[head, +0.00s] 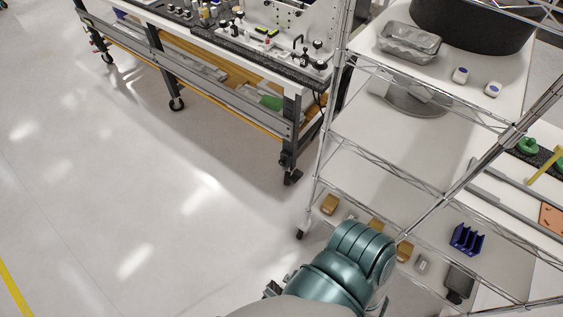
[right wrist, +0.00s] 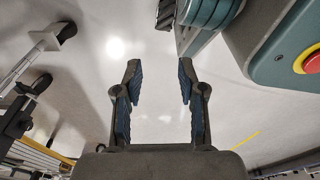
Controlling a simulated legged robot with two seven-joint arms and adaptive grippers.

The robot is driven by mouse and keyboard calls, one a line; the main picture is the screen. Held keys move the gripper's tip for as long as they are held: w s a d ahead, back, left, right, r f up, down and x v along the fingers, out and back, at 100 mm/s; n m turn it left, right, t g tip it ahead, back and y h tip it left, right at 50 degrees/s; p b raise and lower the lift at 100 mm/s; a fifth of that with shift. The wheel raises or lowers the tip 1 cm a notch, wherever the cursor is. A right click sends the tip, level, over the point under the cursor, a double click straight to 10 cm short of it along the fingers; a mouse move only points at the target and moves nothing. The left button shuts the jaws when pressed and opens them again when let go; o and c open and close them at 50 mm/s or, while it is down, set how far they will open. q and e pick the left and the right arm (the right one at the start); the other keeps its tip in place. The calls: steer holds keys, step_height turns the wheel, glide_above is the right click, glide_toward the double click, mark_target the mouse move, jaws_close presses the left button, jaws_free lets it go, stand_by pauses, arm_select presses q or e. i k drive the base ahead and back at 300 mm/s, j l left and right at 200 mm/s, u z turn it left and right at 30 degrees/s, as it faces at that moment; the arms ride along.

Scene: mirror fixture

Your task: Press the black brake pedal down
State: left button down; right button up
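A black caster (head: 292,177) stands on the floor under the near corner of the workbench. A small dark part projects from it, but the brake pedal's shape is too small to make out. Two black casters also show at the left of the right wrist view, an upper one (right wrist: 66,32) and a lower one (right wrist: 38,86); I cannot tell which carries the pedal. My right gripper (right wrist: 159,70) is open and empty over bare floor, its fingers apart from both casters. My teal arm link fills the bottom middle of the head view. My left gripper is not visible.
The workbench (head: 215,95) stands at the upper left on several casters. A wire rack (head: 385,150) stands close beside it, with its own caster (head: 301,234) near my arm. The pale floor (head: 120,200) at left is clear.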

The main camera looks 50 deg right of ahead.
mark_target(293, 178)
steer(key=i+l+z, duration=0.25)
steer(key=i, duration=0.35)
steer(key=i+j+z, duration=0.2)
steer(key=i, duration=0.4)
steer(key=i+z, duration=0.25)
steer(key=i, duration=0.35)
steer(key=i+j+z, duration=0.2)
steer(key=i, duration=0.4)
steer(key=z, duration=3.6)
